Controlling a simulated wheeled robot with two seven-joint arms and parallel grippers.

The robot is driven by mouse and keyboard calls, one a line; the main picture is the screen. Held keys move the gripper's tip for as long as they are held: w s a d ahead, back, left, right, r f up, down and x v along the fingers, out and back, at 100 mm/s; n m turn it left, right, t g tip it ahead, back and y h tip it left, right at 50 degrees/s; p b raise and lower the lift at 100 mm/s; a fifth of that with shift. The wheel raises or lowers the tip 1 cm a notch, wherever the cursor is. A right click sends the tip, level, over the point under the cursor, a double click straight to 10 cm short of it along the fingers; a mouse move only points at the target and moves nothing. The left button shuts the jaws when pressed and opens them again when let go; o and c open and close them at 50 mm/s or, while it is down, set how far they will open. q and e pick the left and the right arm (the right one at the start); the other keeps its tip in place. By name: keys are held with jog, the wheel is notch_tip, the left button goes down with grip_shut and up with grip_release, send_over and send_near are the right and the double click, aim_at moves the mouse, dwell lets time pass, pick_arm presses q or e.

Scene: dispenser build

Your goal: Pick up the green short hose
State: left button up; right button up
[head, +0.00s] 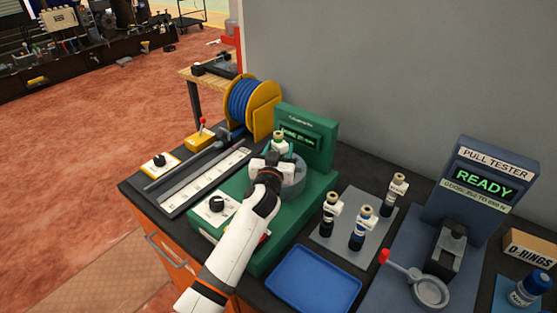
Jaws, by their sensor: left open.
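A short upright piece with a green band and a pale top (279,142), which looks like the green short hose, stands at the green crimping-type machine (323,185) in front of its display. My left gripper (274,160) is open over the machine's round head, right at the near side of this piece. The gripper hides the piece's lower part, and I cannot tell whether the fingers touch it. My right gripper is out of view.
Several short black hoses (363,229) with tags stand on a grey plate (343,252). A blue tray (313,280) lies in front. The pull tester (486,185) reads READY at right. A blue hose reel (245,102), a measuring strip (207,178) and a grey wall (400,80) are behind or left.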

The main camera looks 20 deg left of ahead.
pick_arm(q)
jog(key=shift+w+f, duration=0.1)
jog(key=shift+w, duration=0.45)
jog(key=shift+s, duration=0.1)
jog(key=shift+c, duration=1)
grip_shut()
